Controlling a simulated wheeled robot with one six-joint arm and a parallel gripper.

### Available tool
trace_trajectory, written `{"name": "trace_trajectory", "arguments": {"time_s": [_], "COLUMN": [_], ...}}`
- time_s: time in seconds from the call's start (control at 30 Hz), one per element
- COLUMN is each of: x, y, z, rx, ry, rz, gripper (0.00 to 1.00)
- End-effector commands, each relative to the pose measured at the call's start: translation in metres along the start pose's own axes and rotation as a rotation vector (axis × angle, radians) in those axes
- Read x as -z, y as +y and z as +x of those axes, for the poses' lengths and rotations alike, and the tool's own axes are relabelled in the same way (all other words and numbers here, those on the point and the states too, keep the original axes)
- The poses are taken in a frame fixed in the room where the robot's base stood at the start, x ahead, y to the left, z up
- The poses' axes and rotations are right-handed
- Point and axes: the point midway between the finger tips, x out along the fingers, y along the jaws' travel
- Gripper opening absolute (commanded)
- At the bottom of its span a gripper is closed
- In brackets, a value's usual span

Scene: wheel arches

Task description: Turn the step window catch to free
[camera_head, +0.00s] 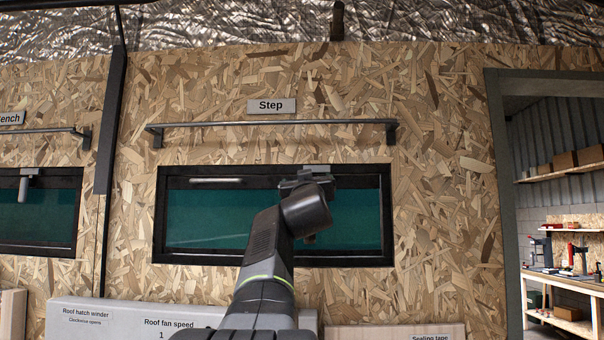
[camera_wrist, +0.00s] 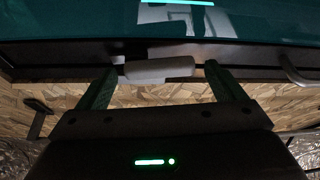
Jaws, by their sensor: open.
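The Step window (camera_head: 205,215) is a dark-framed teal pane under the "Step" label (camera_head: 271,106). In the head view my gripper (camera_head: 308,182) is at the upper right of its frame and hides most of the catch there. In the wrist view the catch handle (camera_wrist: 160,68) is a pale grey bar lying lengthwise along the window frame. My gripper (camera_wrist: 160,80) is open, with one finger off each end of the bar. A gap shows on both sides, and I cannot tell how far the fingertips are from it in depth.
A grey rail (camera_head: 270,123) runs across the wall above the window. A grey handle-like bar (camera_wrist: 297,72) shows at the right of the wrist view. The Bench window's catch (camera_head: 25,187) hangs at far left. Boxes (camera_head: 100,318) stand below. A doorway opens at right.

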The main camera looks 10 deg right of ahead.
Motion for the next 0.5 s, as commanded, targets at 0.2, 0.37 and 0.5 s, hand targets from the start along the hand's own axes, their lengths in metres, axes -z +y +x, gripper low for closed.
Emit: {"name": "trace_trajectory", "arguments": {"time_s": [0.2,0.37,0.5], "x": [0.0004,-0.0002,-0.0001], "y": [0.0002,0.0001,0.0001], "z": [0.0105,0.0105,0.0103], "rx": [0.0,0.0,0.0], "ry": [0.001,0.001,0.001], "rz": [0.0,0.0,0.0], "gripper": [0.89,0.89,0.77]}}
